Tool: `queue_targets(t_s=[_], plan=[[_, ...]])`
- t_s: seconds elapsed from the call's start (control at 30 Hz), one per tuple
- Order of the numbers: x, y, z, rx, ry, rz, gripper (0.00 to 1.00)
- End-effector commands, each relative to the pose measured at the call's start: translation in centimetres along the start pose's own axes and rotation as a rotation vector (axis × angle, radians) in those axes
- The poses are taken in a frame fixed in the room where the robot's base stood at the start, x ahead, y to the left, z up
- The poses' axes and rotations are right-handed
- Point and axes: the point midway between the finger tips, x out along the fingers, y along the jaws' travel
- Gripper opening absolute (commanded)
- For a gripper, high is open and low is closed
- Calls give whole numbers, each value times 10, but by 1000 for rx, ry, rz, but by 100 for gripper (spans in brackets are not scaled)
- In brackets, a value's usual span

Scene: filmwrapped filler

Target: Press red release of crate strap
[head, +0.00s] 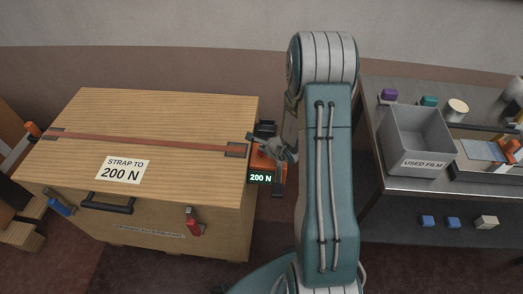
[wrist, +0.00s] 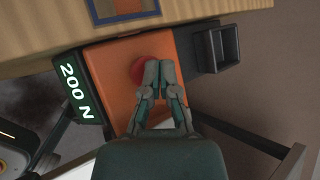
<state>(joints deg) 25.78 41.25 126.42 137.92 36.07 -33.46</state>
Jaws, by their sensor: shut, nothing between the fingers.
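The wooden crate (head: 190,114) stands at the left in the head view, with a red-brown strap (head: 150,142) across its lid. An orange tensioner (head: 266,158) is at the crate's right side, with a lit display (head: 260,177) reading 200 N; the display also shows in the wrist view (wrist: 75,90). The round red release (wrist: 143,70) is on the orange face in the wrist view, partly hidden by my fingers. My gripper (wrist: 160,66) is shut and empty, its fingertips over the right part of the release. I cannot tell whether they touch it. In the head view my gripper (head: 254,141) is beside the tensioner.
A black bracket (wrist: 220,47) sits right of the orange body in the wrist view. A metal table (head: 388,183) at the right holds a grey "USED FILM" bin (head: 418,138). A red latch (head: 193,222) and black handle (head: 106,202) are on the crate front.

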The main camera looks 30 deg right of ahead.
Motion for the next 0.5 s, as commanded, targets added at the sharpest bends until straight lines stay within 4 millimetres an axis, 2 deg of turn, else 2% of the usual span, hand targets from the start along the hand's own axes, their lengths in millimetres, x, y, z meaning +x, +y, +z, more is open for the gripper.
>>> queue_targets(t_s=[0.5], plan=[[4,3,-3,0,0,0,0]])
